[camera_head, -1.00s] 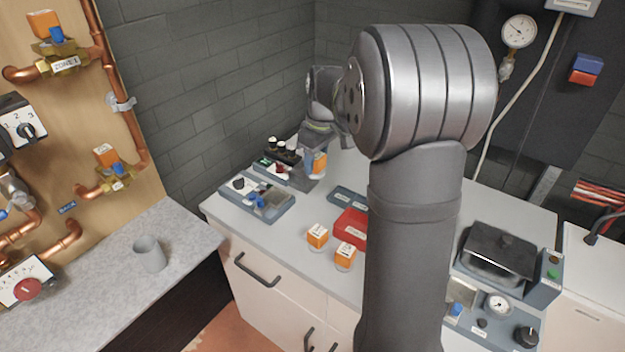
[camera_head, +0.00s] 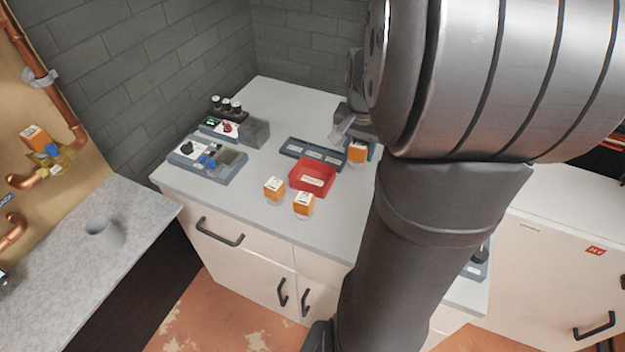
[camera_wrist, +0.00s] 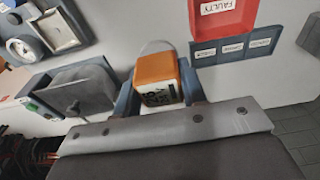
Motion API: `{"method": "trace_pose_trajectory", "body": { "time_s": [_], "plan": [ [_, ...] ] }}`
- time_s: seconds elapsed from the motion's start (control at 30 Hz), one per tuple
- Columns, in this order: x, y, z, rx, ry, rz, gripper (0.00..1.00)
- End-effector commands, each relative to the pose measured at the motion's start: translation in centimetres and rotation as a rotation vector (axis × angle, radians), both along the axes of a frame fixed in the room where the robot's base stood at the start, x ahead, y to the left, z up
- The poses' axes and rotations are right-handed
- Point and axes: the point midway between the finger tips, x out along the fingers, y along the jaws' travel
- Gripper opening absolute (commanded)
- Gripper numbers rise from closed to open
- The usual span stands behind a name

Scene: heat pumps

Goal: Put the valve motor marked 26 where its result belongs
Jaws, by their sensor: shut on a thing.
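My gripper (camera_wrist: 158,92) is shut on an orange-and-white valve motor (camera_wrist: 158,80), whose printed label looks like 26 but is partly hard to read. In the head view the held motor (camera_head: 357,153) is just right of the blue-grey tray (camera_head: 299,150), which has several labelled slots. My arm hides part of the gripper there. The motor appears to be above the counter; its exact height I cannot tell. A red tray (camera_head: 297,181) stands in front of the blue-grey tray. In the wrist view the red tray (camera_wrist: 229,30) reads FAULTY, and the slot labels are too small to read.
Two other orange motors (camera_head: 273,189) (camera_head: 303,204) stand on the counter in front of the red tray. Test devices (camera_head: 206,165) (camera_head: 238,130) stand at the left. A dark-lidded device (camera_wrist: 82,92) shows in the wrist view.

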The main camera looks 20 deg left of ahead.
Motion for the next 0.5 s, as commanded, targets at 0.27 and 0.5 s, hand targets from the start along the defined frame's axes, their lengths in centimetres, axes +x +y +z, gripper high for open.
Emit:
{"method": "trace_pose_trajectory", "body": {
  "time_s": [0.27,0.5],
  "plan": [
    [-0.4,3.4,-2.4,-0.002,0.002,-0.028,0.06],
    [-0.5,8.7,-5.6,-0.001,0.001,-0.029,0.06]
  ]
}}
